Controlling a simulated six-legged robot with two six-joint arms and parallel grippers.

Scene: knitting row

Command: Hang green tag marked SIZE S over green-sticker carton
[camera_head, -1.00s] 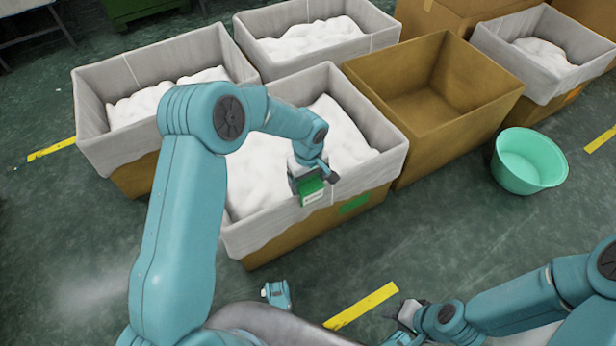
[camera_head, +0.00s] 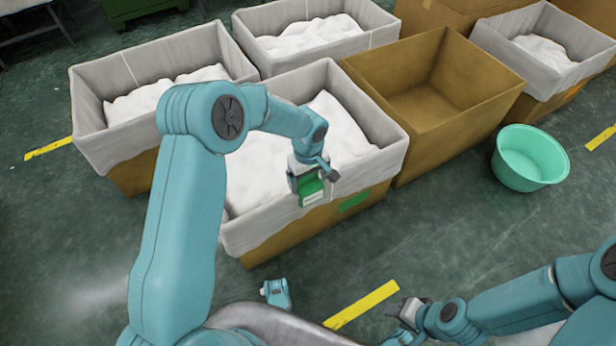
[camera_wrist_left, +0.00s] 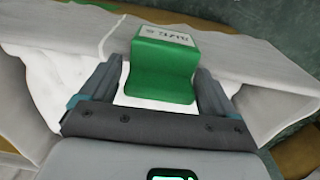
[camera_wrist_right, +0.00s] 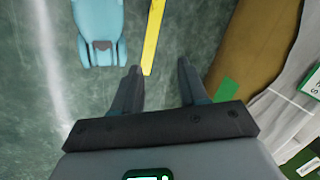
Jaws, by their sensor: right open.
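The green tag (camera_head: 310,188) sits across the near rim of the carton that bears a green sticker (camera_head: 354,202). Its white label, with print too small to read fully, faces outward. In the left wrist view the tag (camera_wrist_left: 163,75) straddles the pale liner edge, a green flap on the inner side. My left gripper (camera_head: 312,182) is over that rim, its fingers either side of the tag, with a narrow gap showing on the left. My right gripper (camera_wrist_right: 160,75) is open and empty, low over the floor; the sticker (camera_wrist_right: 226,90) shows to its right.
The green-sticker carton (camera_head: 285,240) is lined and filled with white material. An unlined empty carton (camera_head: 415,150) stands beside it, and other lined cartons stand behind. A mint tub (camera_head: 530,160) is on the floor at right. Floor in front is clear apart from yellow tape (camera_head: 362,304).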

